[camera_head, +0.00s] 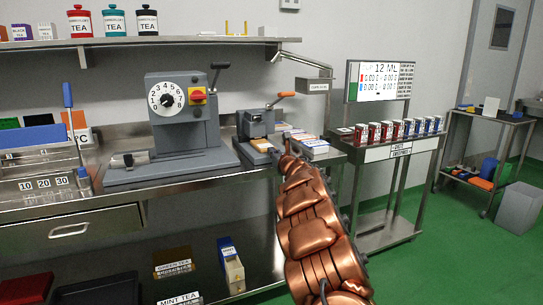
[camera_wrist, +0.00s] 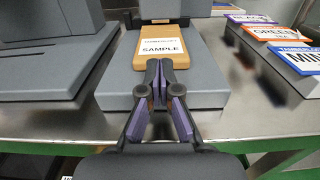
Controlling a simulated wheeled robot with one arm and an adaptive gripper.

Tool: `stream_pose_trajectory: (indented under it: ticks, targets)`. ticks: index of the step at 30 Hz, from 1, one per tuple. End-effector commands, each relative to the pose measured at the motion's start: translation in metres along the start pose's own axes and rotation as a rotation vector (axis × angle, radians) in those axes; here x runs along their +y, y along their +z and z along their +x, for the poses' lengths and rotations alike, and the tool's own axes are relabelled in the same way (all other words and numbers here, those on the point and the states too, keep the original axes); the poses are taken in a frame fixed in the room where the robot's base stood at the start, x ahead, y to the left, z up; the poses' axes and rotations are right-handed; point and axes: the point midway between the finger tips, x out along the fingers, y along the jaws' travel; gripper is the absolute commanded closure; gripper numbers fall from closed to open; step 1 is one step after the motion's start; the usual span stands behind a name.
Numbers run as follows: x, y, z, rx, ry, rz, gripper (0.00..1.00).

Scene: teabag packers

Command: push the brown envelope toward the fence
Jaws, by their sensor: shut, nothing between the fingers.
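The brown envelope (camera_wrist: 160,43), labelled "TAMBERLEY SAMPLE", lies flat on the grey bed (camera_wrist: 205,75) of a small machine. It also shows in the head view (camera_head: 262,145). My gripper (camera_wrist: 160,68) is shut and empty, with its fingertips together at the envelope's near edge. They overlap that edge in the wrist view, so I cannot tell whether they touch it. A dark raised bar (camera_wrist: 167,20), which looks like the fence, stands just behind the envelope's far edge. In the head view, my arm hides most of the gripper.
Labelled tea boxes (camera_wrist: 300,55) lie on the steel bench right of the machine. A larger grey machine with a dial (camera_head: 185,105) stands to the left. The small machine has an orange-handled lever (camera_head: 284,96).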

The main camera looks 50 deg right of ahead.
Motion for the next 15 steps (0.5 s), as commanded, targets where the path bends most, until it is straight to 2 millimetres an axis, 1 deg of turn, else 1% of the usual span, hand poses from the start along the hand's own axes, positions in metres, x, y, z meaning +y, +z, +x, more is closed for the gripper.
stream_pose_trajectory:
  ticks: [6, 9, 15]
  targets:
    - [0.005, -0.005, -0.016, 0.0, 0.003, -0.001, 1.0]
    - [0.007, 0.0, -0.025, 0.001, 0.004, -0.002, 1.0]
    - [0.012, -0.001, -0.046, 0.001, 0.01, -0.001, 1.0]
